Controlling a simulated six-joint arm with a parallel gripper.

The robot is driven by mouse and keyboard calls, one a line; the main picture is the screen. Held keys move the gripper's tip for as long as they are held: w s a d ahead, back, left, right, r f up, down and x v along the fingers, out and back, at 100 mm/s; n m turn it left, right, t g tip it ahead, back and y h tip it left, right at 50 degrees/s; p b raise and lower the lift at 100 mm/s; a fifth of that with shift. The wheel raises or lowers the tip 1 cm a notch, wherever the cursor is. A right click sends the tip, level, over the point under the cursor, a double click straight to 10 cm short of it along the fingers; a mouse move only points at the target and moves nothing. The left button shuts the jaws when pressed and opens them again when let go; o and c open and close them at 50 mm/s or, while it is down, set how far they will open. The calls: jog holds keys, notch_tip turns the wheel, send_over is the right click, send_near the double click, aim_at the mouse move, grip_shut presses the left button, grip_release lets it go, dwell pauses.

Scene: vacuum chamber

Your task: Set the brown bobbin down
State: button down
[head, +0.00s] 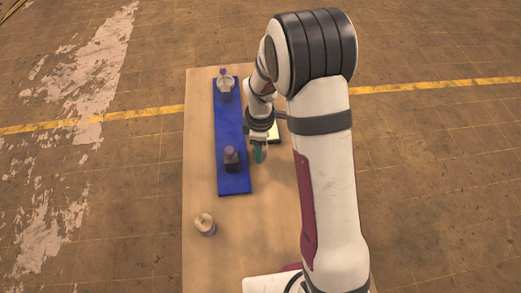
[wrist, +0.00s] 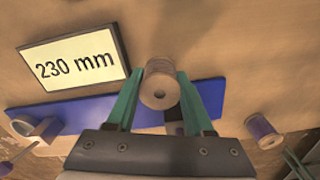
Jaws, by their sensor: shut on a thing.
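I cannot tell whether the bobbin touches the table (head: 197,177).
A second bobbin (head: 205,224) stands near the left table edge. The blue strip carries a dark block with a purple top (head: 231,158) and a pale ring-shaped holder (head: 225,83). A sign reading "230 mm" (wrist: 74,66) lies beside the strip. The table's near left is mostly clear.

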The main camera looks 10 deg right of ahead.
jog(key=shift+f, duration=0.95)
jog(key=shift+f, duration=0.1)
jog(key=c, duration=0.6)
grip_release()
jog(key=shift+o, duration=0.2)
